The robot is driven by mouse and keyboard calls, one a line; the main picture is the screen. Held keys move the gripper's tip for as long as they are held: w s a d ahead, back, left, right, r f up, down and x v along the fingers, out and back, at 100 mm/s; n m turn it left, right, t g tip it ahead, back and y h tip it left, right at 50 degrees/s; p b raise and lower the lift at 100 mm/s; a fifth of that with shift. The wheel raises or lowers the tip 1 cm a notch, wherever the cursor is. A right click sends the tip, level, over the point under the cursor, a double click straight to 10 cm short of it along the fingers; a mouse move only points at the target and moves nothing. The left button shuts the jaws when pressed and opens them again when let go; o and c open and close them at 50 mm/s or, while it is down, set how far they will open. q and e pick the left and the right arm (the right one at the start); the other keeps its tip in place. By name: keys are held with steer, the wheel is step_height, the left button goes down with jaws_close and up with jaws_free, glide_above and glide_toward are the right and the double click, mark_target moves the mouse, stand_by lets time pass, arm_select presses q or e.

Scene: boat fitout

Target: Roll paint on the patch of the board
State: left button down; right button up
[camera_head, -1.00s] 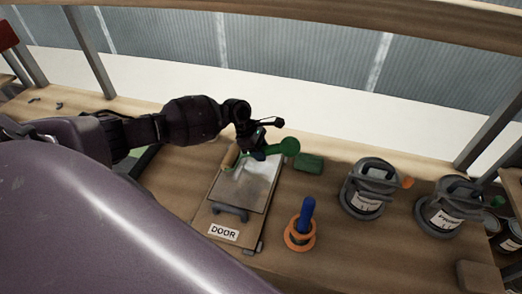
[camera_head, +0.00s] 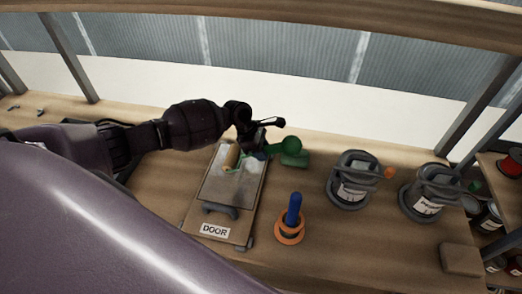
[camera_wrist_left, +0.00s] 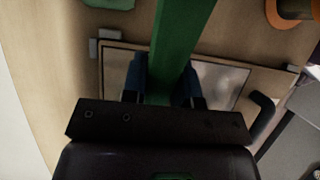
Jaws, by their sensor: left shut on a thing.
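My left gripper (camera_head: 262,150) is shut on the green handle (camera_wrist_left: 172,60) of a paint roller. The handle runs to the right and ends in a round green knob (camera_head: 291,144) in the head view. The roller's tan cylinder (camera_head: 231,156) is at the upper left part of the board (camera_head: 195,220); I cannot tell whether it touches the surface. The board lies flat, with a DOOR label at its near end. A pale grey patch (camera_head: 246,172) shows beside and below the roller. The board is also in the left wrist view (camera_wrist_left: 218,80), partly hidden by the gripper. My right gripper is not in view.
A green block (camera_head: 295,159) lies right of the board. A blue-handled tool with an orange ring (camera_head: 290,230) stands near the board's right side. Two grey paint cans (camera_head: 352,180) (camera_head: 428,195) stand further right, with a brown block (camera_head: 461,258) nearby.

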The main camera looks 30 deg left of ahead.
arm_select(q)
steer(key=shift+w+d+f, duration=0.1)
steer(key=shift+w+d, duration=0.15)
steer(key=shift+d, duration=0.5)
steer(key=shift+w+d, duration=0.25)
steer(key=shift+d, duration=0.5)
steer(key=shift+w+d+f, duration=0.1)
steer(key=shift+w+d, duration=0.15)
steer(key=shift+d, duration=0.5)
steer(key=d, duration=0.2)
steer(key=w+d, duration=0.1)
steer(key=d, duration=0.1)
steer(key=shift+w+d+r, duration=0.15)
steer(key=shift+w+d, duration=0.05)
steer(key=shift+d, duration=0.05)
steer(key=shift+a, duration=0.1)
steer(key=shift+s+a, duration=0.25)
steer(key=shift+a, duration=0.5)
steer(key=shift+s+a, duration=0.25)
steer(key=shift+a, duration=0.45)
steer(key=shift+s+a, duration=0.25)
steer(key=shift+a, duration=0.5)
steer(key=shift+a, duration=0.1)
steer(key=shift+s+a, duration=0.15)
steer(key=shift+a, duration=0.15)
steer(key=shift+s+a, duration=0.3)
steer(key=shift+a, duration=0.6)
steer(key=shift+s+a, duration=0.25)
steer(key=shift+a, duration=0.65)
